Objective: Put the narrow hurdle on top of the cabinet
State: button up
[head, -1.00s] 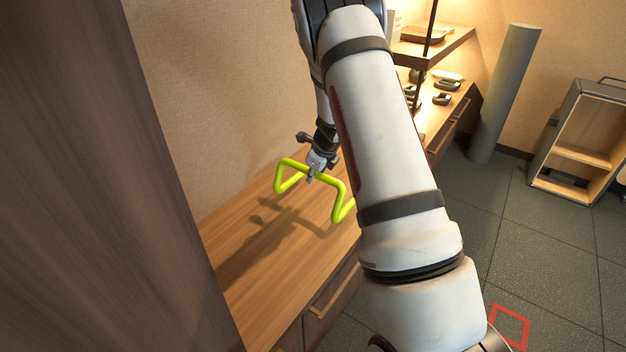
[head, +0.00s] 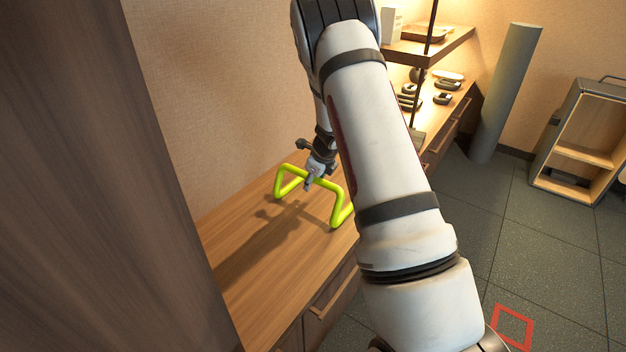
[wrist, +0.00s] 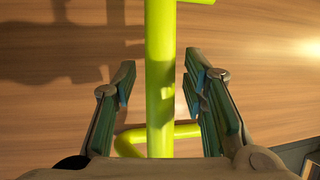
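The narrow hurdle (head: 322,181) is a bright yellow-green bent tube. It stands upright on the wooden cabinet top (head: 250,305), and its feet appear to touch the wood. My gripper (head: 312,180) is at the hurdle's top bar, reaching down from above. In the wrist view the bar (wrist: 160,75) runs between my two fingers (wrist: 160,85), with a visible gap on each side, so the gripper is open around it. My arm hides part of the cabinet's right side in the head view.
A tall dark wood panel (head: 100,180) stands at the left, and a wall is behind the cabinet. A shelf (head: 430,47) with small items is at the back. A grey column (head: 505,95) and an open cart (head: 580,150) stand right. The cabinet top left of the hurdle is clear.

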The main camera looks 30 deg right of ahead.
jog(key=p+v, duration=0.4)
jog(key=v, duration=0.7)
jog(key=s+a+r+n+g+y, duration=0.1)
jog(key=s+a+r+n+y, duration=0.1)
jog(key=s+a+r+n, duration=0.6)
jog(key=s+a+r+n+y, duration=0.2)
jog(key=s+a+r+n, duration=0.35)
jog(key=a+r, duration=0.6)
jog(key=s+a+r+n+g, duration=0.1)
jog(key=s+a+r+n, duration=0.15)
jog(key=s+n, duration=0.4)
jog(key=s+a+r+n+g, duration=0.1)
jog(key=s+a+n, duration=0.3)
jog(key=s, duration=0.5)
jog(key=s+d+f+n+g+h, duration=0.1)
jog(key=s+d+n+h, duration=0.1)
jog(key=s+n, duration=0.5)
jog(key=s+h, duration=0.1)
jog(key=s, duration=0.5)
jog(key=shift+s+f+h, duration=0.2)
jog(key=shift+s+h, duration=0.1)
jog(key=shift+h, duration=0.1)
notch_tip(320, 180, up, 23)
jog(key=t+p, duration=0.3)
jog(key=p, duration=1.8)
jog(key=shift+n+p, duration=0.3)
